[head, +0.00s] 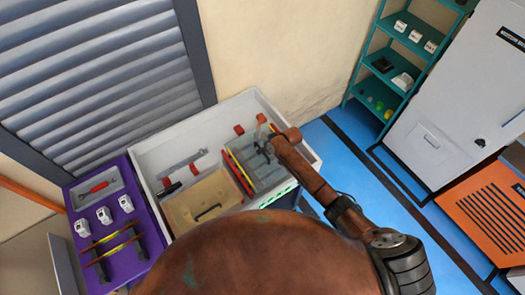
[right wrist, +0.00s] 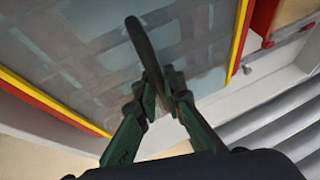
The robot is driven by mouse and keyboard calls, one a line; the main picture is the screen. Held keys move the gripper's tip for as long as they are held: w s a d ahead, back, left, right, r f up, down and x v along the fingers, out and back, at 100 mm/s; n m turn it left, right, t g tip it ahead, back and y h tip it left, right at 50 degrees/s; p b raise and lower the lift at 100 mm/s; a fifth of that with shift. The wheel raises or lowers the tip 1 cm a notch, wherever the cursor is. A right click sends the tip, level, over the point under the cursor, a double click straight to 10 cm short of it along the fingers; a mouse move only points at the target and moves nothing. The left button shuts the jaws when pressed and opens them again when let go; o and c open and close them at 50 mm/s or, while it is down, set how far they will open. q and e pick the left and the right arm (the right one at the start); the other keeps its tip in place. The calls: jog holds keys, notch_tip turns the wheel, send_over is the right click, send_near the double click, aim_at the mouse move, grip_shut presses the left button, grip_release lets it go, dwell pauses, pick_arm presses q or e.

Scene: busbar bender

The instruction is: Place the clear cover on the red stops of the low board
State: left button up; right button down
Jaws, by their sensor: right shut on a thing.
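My right gripper (head: 264,145) is over the right part of the white bench tray. In the right wrist view its fingers (right wrist: 170,85) are shut on a dark bar handle (right wrist: 142,42). Beneath the handle is a grey, glossy, see-through panel, which looks like the clear cover (right wrist: 75,50). Yellow and red strips (right wrist: 45,100) run along its sides. In the head view these strips (head: 238,172) lie left of the grey panel (head: 268,176). Red blocks (head: 239,130) stand at the tray's back. I cannot tell whether the cover touches the board. My left gripper is not in view.
A tan see-through panel with a dark handle (head: 192,200) lies in the tray's left front. The white tray wall (head: 140,165) surrounds the parts. A purple table (head: 78,212) with white parts stands left. Blue floor (head: 335,160) is clear to the right.

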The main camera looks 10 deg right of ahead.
jog(key=shift+f, duration=0.25)
jog(key=c, duration=2.5)
grip_release()
jog(key=shift+f, duration=0.15)
jog(key=o, duration=0.5)
jog(key=shift+c, duration=0.2)
jog(key=shift+r, duration=0.25)
jog(key=v, duration=1.2)
jog(key=shift+r, duration=0.3)
